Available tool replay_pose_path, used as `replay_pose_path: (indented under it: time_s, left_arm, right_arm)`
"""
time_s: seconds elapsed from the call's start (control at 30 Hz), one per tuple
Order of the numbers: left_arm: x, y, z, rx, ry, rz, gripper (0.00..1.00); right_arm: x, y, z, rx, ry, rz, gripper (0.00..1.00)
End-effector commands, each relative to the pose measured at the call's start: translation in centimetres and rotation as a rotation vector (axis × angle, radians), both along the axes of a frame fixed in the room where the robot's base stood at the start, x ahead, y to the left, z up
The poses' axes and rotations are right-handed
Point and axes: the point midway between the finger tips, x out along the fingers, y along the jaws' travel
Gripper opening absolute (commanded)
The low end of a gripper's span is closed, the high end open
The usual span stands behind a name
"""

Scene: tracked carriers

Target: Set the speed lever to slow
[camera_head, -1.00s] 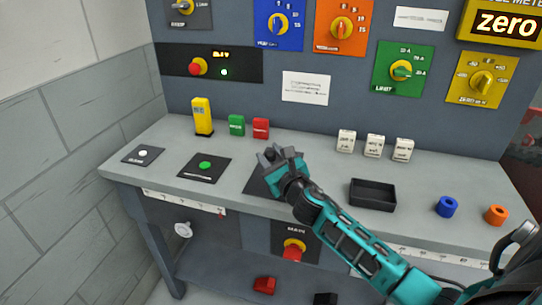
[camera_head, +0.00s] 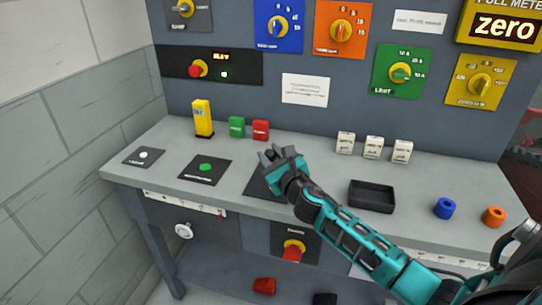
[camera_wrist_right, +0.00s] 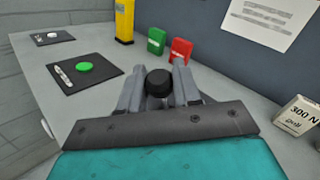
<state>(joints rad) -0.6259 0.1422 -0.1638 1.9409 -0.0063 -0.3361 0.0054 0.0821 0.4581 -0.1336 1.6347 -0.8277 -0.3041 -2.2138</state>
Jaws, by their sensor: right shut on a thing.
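My right gripper (camera_head: 270,154) is over a dark plate (camera_head: 257,183) at the front middle of the bench. In the right wrist view its two grey fingers are shut on a round black knob (camera_wrist_right: 158,83), which looks like the top of the speed lever. The lever's shaft and most of its plate are hidden behind the gripper and arm. I cannot read any slow or fast marks. A small amber display (camera_head: 222,56) on the black strip at the back carries blurred text. My left gripper is not in view.
A yellow block (camera_head: 203,117), a green block (camera_head: 237,126) and a red block (camera_head: 261,130) stand behind the gripper. A green button (camera_head: 205,167) lies to the left. White blocks (camera_head: 373,147) and a black tray (camera_head: 372,196) are to the right.

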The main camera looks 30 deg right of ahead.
Motion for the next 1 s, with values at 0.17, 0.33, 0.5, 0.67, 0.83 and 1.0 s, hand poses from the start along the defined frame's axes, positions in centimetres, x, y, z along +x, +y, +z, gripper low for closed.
replay_pose_path:
  time_s: [0.17,0.33,0.5,0.67,0.83,1.0]
  left_arm:
    - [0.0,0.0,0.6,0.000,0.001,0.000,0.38]
    - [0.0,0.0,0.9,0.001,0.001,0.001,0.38]
    - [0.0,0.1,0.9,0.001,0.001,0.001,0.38]
    - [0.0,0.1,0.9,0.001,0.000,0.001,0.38]
    - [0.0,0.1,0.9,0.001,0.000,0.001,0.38]
    - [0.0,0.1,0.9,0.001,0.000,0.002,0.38]
  right_arm:
    - [0.9,-1.4,1.3,-0.019,-0.011,-0.013,0.00]
    - [1.5,-2.3,1.5,-0.020,-0.013,-0.016,0.00]
    - [1.5,-2.4,1.5,-0.020,-0.012,-0.018,0.00]
    - [1.5,-2.4,1.4,-0.021,-0.011,-0.018,0.41]
    - [1.5,-2.2,1.2,-0.015,-0.008,-0.014,0.53]
    - [1.4,-2.1,1.1,-0.011,-0.007,-0.011,0.53]
